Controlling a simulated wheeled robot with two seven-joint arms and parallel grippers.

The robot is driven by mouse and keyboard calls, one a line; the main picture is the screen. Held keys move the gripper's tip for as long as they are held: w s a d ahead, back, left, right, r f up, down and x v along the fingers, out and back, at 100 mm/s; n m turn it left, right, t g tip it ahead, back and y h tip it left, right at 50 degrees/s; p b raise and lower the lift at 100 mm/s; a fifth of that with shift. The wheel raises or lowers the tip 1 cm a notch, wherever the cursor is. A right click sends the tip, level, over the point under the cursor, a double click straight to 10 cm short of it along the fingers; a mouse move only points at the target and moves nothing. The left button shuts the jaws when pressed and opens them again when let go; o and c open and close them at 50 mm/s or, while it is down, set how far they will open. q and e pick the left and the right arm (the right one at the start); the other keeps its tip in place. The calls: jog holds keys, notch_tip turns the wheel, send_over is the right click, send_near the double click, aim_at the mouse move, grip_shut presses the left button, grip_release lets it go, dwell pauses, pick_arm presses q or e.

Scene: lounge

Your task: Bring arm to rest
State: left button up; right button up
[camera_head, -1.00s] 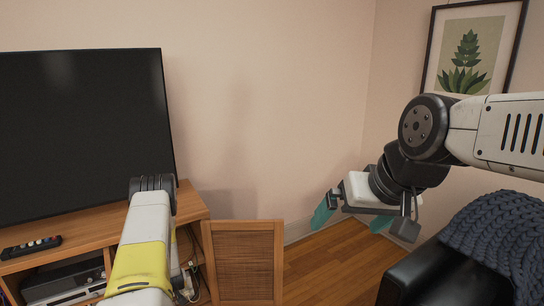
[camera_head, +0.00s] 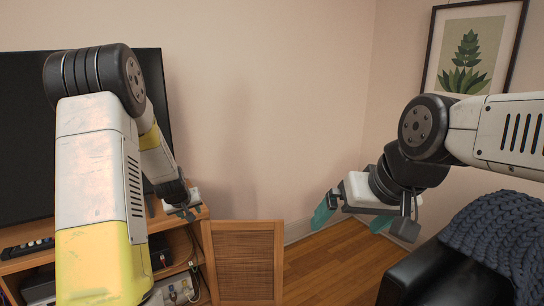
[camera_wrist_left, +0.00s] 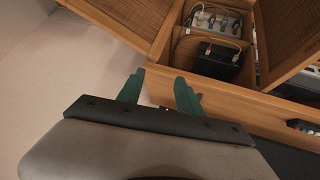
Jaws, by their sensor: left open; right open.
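My left arm rises at the left of the head view with its elbow high in front of the TV, and its forearm bends down to the left gripper (camera_head: 186,213) near the right end of the TV cabinet top. In the left wrist view, the two green fingers of the left gripper (camera_wrist_left: 160,88) stand apart with nothing between them. My right gripper (camera_head: 351,220) is open and empty at the right of the head view, above the floor beside the armchair, its teal fingers apart.
The wooden TV cabinet (camera_head: 196,214) has an open woven door (camera_head: 243,262). A power strip (camera_wrist_left: 215,20) and a black box (camera_wrist_left: 215,60) sit inside. A remote (camera_head: 28,248) lies below the TV (camera_head: 25,150). A black armchair (camera_head: 420,275) with a knitted throw (camera_head: 500,240) stands right.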

pick_arm(q)
jog(key=s+d+r+m+h, duration=0.1)
jog(key=s+d+r, duration=0.4)
jog(key=s+r, duration=0.25)
jog(key=s+d+r+m+h, duration=0.1)
jog(key=s+d+r+m, duration=0.1)
jog(key=s+d+r, duration=0.45)
jog(key=s+d+r+m+g, duration=0.1)
jog(key=s+r, duration=0.2)
jog(key=s, duration=0.7)
jog(key=s+d+r+m+h, duration=0.1)
jog(key=s+r, duration=0.2)
jog(key=s, duration=0.7)
jog(key=shift+s+d+r+g, duration=0.2)
jog(key=shift+s+d+g, duration=0.1)
jog(key=shift+g, duration=0.1)
